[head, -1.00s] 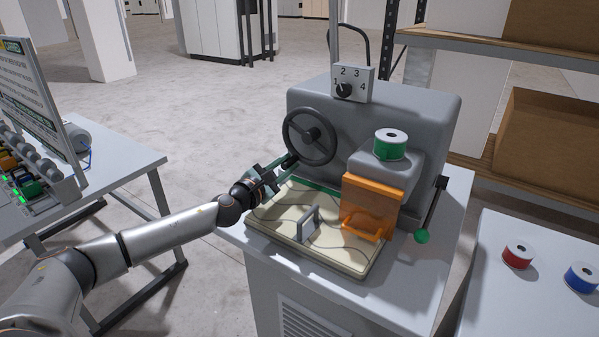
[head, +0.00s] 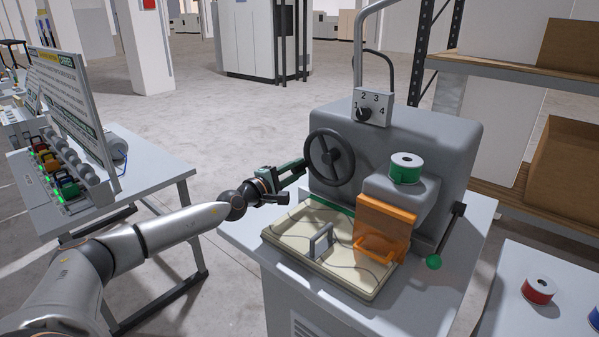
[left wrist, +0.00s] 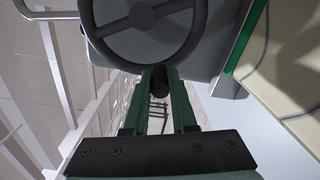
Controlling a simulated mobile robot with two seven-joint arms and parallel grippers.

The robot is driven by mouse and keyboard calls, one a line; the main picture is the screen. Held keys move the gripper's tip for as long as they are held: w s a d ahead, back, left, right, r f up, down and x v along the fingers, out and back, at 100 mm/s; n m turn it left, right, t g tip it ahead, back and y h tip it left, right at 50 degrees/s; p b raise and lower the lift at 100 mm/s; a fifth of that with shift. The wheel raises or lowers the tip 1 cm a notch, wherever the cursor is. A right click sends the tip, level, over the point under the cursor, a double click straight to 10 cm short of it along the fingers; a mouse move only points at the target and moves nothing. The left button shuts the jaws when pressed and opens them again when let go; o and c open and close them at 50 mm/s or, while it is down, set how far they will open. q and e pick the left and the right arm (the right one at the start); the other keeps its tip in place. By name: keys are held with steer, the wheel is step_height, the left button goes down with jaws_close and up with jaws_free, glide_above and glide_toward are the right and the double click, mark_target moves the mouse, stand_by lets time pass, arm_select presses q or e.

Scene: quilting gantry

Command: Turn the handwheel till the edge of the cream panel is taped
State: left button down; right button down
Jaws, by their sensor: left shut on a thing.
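The dark handwheel (head: 330,157) is on the front left of the grey machine (head: 440,135). My left gripper (head: 302,170) is at its left rim. In the left wrist view, the green fingers are shut on the wheel's dark knob (left wrist: 160,82). The cream panel (head: 292,226), with a grey handle (head: 321,241), lies flat before the machine. A green strip (head: 331,208) runs along its back edge; its right end is hidden behind the orange guard (head: 386,226). A green tape roll (head: 406,170) sits on the machine. My right gripper is not in view.
A dial box (head: 372,109) stands above the machine. A lever with a green ball (head: 433,262) is at its right. Red-marked tape (head: 539,290) lies on the right table. A left table (head: 150,165) carries a sign board (head: 72,95) and several coloured items.

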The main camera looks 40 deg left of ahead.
arm_select(q)
steer(key=shift+a+r+m, duration=0.25)
steer(key=shift+r+m, duration=0.2)
steer(key=shift+m, duration=0.15)
steer(key=c, duration=0.7)
jaws_free()
steer(key=s+b, duration=0.1)
steer(key=s, duration=1.1)
steer(key=shift+s+a, duration=0.15)
steer(key=shift+s, duration=0.1)
